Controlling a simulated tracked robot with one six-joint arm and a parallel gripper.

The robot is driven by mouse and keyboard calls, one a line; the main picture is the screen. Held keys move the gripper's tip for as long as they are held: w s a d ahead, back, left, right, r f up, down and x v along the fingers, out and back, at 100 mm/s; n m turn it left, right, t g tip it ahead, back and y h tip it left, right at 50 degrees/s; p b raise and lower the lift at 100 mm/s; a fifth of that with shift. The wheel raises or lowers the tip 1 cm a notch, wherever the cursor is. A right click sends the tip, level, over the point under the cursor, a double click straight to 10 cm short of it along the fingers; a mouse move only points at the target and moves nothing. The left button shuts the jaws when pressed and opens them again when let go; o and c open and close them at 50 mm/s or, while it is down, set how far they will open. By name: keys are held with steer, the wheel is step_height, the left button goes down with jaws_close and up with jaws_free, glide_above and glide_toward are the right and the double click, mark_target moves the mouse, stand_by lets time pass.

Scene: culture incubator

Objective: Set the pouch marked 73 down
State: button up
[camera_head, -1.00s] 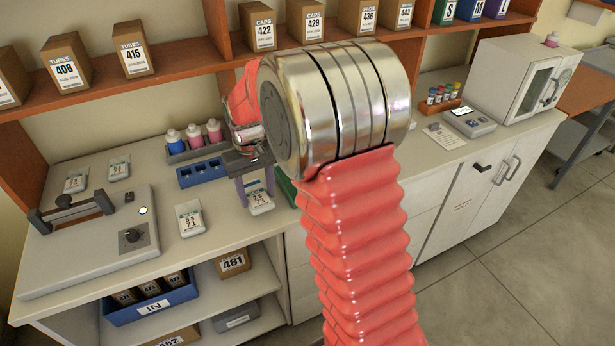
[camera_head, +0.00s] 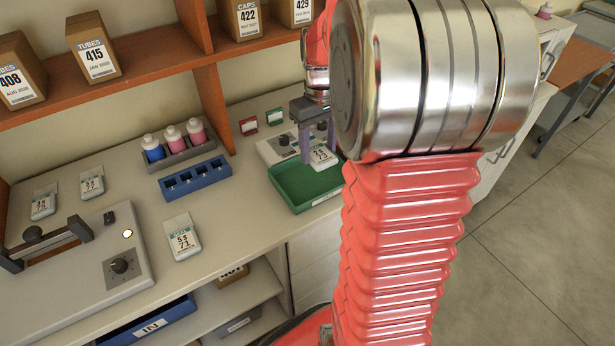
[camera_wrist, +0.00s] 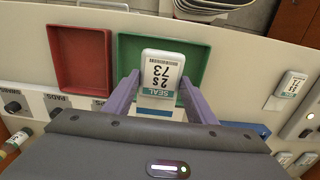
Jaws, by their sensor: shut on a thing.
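My gripper (camera_head: 318,152) is shut on a white pouch (camera_head: 324,158) with a label marked 73. The wrist view shows the pouch (camera_wrist: 163,72) between the two purple fingers (camera_wrist: 160,88), its label upside down in that picture. It overlaps the green tray (camera_wrist: 130,50) there and hides part of its floor. In the head view the pouch appears above the back right part of the green tray (camera_head: 290,206); the exact gap cannot be told. My arm hides the area right of the tray in that view.
A red tray (camera_wrist: 108,62) is beside the green one in the wrist view. A grey device with knobs (camera_head: 275,151) stands behind the green tray. A blue rack (camera_head: 196,178), bottles (camera_head: 174,138) and another pouch marked 71 (camera_head: 182,238) are to the left.

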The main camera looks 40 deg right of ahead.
steer(key=shift+w+a, duration=0.1)
steer(key=shift+f, duration=0.55)
glide_above(316, 184)
steer(key=shift+f, duration=2.55)
steer(key=shift+f, duration=1.9)
steer(key=o, duration=1.2)
steer(key=shift+f, duration=0.1)
steer(key=shift+c, duration=0.2)
